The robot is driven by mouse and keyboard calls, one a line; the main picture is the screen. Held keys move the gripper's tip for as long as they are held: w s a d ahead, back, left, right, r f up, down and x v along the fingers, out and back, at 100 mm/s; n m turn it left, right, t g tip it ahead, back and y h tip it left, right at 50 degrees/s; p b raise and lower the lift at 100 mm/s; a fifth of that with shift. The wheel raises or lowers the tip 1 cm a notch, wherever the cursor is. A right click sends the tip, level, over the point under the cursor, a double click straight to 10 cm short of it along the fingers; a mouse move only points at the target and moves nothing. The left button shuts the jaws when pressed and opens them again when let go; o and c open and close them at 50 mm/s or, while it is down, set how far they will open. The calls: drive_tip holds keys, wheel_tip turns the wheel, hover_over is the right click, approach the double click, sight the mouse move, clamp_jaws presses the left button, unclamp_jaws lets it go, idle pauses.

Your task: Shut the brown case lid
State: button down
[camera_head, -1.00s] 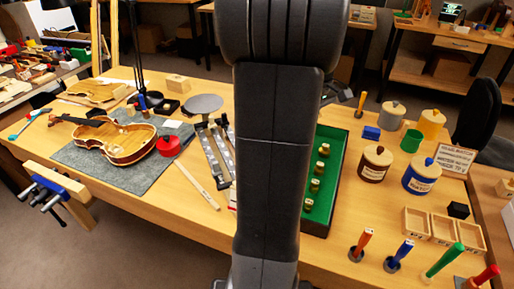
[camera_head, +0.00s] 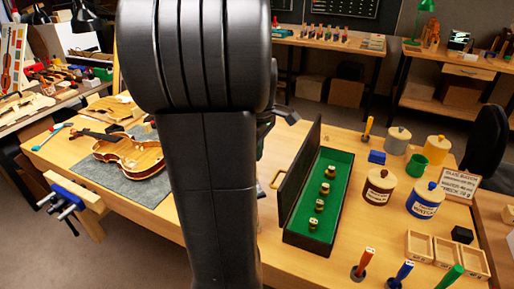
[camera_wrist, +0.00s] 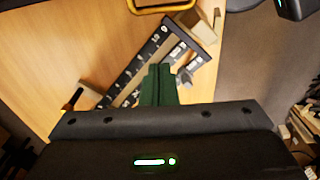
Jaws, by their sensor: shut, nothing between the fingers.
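The case (camera_head: 335,200) is a long dark box with a green lining, and several small pegs stand in it. Its lid (camera_head: 298,172) is dark and stands open, raised along the left side of the case. In the head view my arm hides most of the gripper.
A dark tool rack (camera_wrist: 145,65) lies below the fingers in the wrist view. A violin (camera_head: 130,155) lies on a grey mat at the left. Jars (camera_head: 378,186), wooden trays (camera_head: 420,245) and upright coloured-handled tools stand right of the case. Bench is bare in front of the case.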

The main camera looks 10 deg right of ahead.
wheel_tip(320, 180, down, 6)
drive_tip(key=shift+a+f, duration=0.1)
drive_tip(key=s+d, duration=0.1)
drive_tip(key=s+d+r, duration=0.1)
drive_tip(key=d, duration=0.1)
drive_tip(key=shift+d, duration=0.1)
drive_tip(key=shift+s, duration=0.1)
drive_tip(key=shift+r, duration=0.15)
drive_tip(key=shift+s+d+r+y+p, duration=0.15)
drive_tip(key=shift+s+d+y+p, duration=0.05)
drive_tip(key=shift+d+y+p, duration=0.15)
